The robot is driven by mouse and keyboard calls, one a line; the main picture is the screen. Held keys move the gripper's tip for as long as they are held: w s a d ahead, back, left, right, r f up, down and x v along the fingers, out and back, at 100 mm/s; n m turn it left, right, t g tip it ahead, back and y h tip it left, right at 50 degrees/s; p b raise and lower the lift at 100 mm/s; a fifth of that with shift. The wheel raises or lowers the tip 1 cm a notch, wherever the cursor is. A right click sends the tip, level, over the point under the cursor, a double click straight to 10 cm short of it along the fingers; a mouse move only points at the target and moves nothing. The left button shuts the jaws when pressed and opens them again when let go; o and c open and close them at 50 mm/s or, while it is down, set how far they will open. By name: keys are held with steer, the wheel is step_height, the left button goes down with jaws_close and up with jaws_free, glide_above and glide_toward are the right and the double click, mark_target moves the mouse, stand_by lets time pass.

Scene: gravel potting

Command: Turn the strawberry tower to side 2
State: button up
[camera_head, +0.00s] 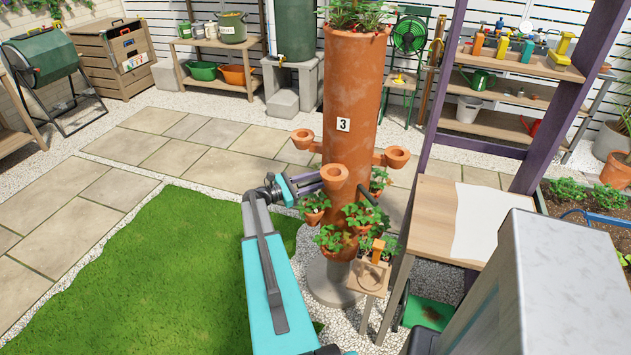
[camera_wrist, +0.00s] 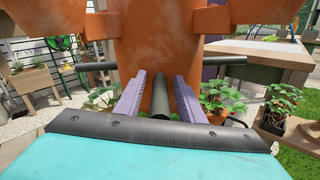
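The strawberry tower (camera_head: 352,90) is a tall terracotta column on a grey round base, with a "3" label (camera_head: 343,125) facing the head camera. Clay cups ring it, several holding strawberry plants (camera_head: 335,238). A dark bar (camera_head: 367,196) sticks out from its lower part. In the wrist view the tower (camera_wrist: 160,50) fills the upper middle, with dark bars out to left and right. Another dark bar (camera_wrist: 161,108) points at the wrist camera between the purple fingers of my gripper (camera_wrist: 160,88). The fingers look apart, with gaps beside the bar.
A wooden table (camera_head: 438,220) with a white sheet stands close right of the tower. A small wooden stand (camera_head: 370,275) is at its front right. Shelves (camera_head: 500,120) stand behind. Grass (camera_head: 150,270) and paving on the left are clear.

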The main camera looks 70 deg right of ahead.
steer(key=shift+c, duration=0.5)
jaws_close()
steer(key=shift+a, duration=0.15)
